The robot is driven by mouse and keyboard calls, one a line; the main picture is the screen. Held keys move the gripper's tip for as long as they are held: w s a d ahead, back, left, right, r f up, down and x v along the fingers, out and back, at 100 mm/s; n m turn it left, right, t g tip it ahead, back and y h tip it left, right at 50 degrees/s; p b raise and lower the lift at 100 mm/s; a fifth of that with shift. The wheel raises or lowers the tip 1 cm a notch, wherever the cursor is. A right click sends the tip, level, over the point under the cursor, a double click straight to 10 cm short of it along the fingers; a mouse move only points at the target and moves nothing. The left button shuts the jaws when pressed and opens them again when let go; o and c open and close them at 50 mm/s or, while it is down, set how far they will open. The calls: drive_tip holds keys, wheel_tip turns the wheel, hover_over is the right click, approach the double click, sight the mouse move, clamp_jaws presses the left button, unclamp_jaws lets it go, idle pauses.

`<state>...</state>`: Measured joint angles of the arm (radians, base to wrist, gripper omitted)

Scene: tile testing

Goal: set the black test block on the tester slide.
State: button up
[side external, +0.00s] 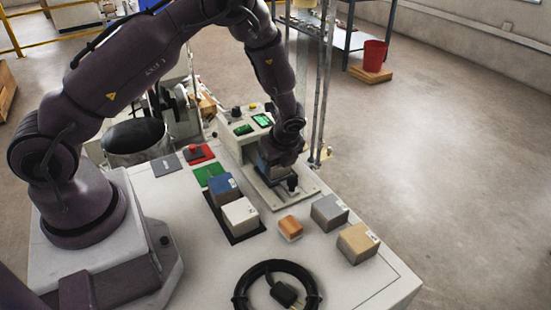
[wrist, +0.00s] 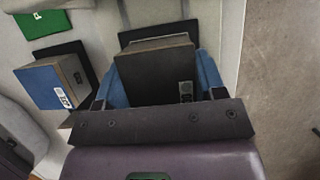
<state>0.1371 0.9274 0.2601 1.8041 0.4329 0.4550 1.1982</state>
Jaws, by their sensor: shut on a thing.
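The black test block (wrist: 155,75) sits between the blue fingers of my gripper (wrist: 161,82) in the wrist view, shut on its two sides. A dark plate (wrist: 160,34) shows just past the block's far edge. In the side view my gripper (side external: 278,172) is low over the tester slide (side external: 306,192), in front of the tester (side external: 232,145) with its lit green screens. The gripper mostly hides the block there. I cannot tell whether the block touches the slide.
A blue block (side external: 225,186) and a white block (side external: 240,215) stand on a black tray (side external: 247,238) left of the slide. Orange (side external: 290,228), grey (side external: 329,212) and tan (side external: 357,243) blocks stand in front. A coiled black cable (side external: 245,283) lies at the front edge.

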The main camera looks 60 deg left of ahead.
drive_tip(key=shift+f, duration=0.15)
idle(0.4)
drive_tip(key=o, duration=1.3)
drive_tip(key=shift+f, duration=0.1)
drive_tip(key=shift+o, duration=0.3)
drive_tip(key=shift+r, duration=3.05)
